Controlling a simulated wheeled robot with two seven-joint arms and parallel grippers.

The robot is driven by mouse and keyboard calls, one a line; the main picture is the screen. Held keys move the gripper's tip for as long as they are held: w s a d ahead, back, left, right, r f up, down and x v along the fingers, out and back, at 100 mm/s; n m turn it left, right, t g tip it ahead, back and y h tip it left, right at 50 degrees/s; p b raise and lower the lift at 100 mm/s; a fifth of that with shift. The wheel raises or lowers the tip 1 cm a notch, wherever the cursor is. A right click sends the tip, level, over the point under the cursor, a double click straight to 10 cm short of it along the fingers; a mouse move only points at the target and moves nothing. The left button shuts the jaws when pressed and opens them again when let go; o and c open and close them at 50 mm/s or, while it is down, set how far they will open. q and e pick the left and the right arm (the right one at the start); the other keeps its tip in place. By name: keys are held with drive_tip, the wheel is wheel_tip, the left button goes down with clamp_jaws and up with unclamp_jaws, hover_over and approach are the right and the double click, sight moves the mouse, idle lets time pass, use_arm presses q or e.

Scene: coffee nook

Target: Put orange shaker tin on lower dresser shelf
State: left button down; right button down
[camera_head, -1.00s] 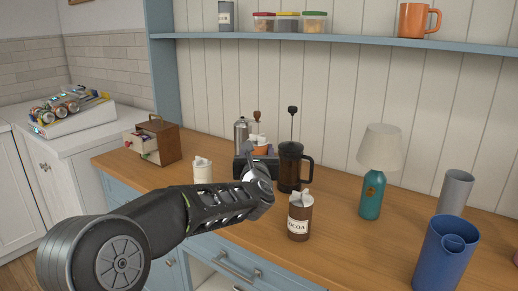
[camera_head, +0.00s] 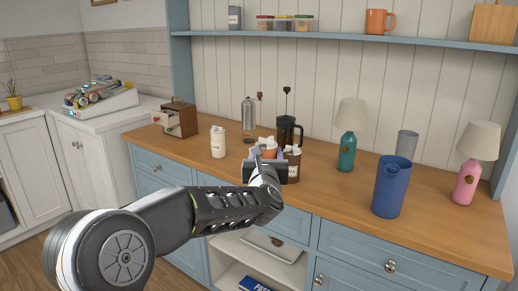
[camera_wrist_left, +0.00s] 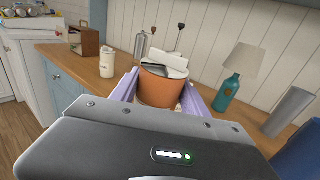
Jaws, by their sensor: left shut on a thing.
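The orange shaker tin (camera_wrist_left: 167,91) is upright between the purple fingers of my left gripper (camera_wrist_left: 165,98), which is shut on it. In the head view the tin (camera_head: 268,150) is small and partly hidden behind my left gripper (camera_head: 270,158), over the wooden counter's front part. A blue dresser shelf (camera_head: 350,37) runs along the panelled wall above the counter. Below the counter is an open white compartment (camera_head: 235,250) with a silver-grey item and a blue book. I cannot tell from the pictures which is the lower dresser shelf. My right gripper is not in view.
A brown cocoa jar (camera_head: 293,168) stands close beside my gripper, with a French press (camera_head: 286,132) behind. A cream canister (camera_head: 218,142) stands left. A teal lamp (camera_head: 347,150) and blue pitcher (camera_head: 390,188) stand right. The wall shelf is clear between the jars and orange mug (camera_head: 379,21).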

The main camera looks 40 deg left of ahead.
use_arm(q)
drive_tip(key=s+d+f+m+t+h+p, duration=0.1)
drive_tip(key=d+f+m+h+p, duration=0.1)
drive_tip(key=d+f, duration=0.3)
drive_tip(key=s+d+f+m+t+h+p, duration=0.1)
drive_tip(key=d+f, duration=0.5)
drive_tip(key=d, duration=0.7)
drive_tip(key=s+d+f+m+t+h+p, duration=0.1)
drive_tip(key=d+f+m+h+p, duration=0.2)
drive_tip(key=d, duration=0.6)
wheel_tip(320, 180, down, 3)
drive_tip(key=h+p, duration=0.2)
drive_tip(key=h, duration=0.1)
drive_tip(key=shift+s+d+m+h, duration=0.2)
drive_tip(key=shift+s+m+h, duration=0.05)
drive_tip(key=shift+m+h, duration=0.15)
drive_tip(key=shift+a, duration=0.1)
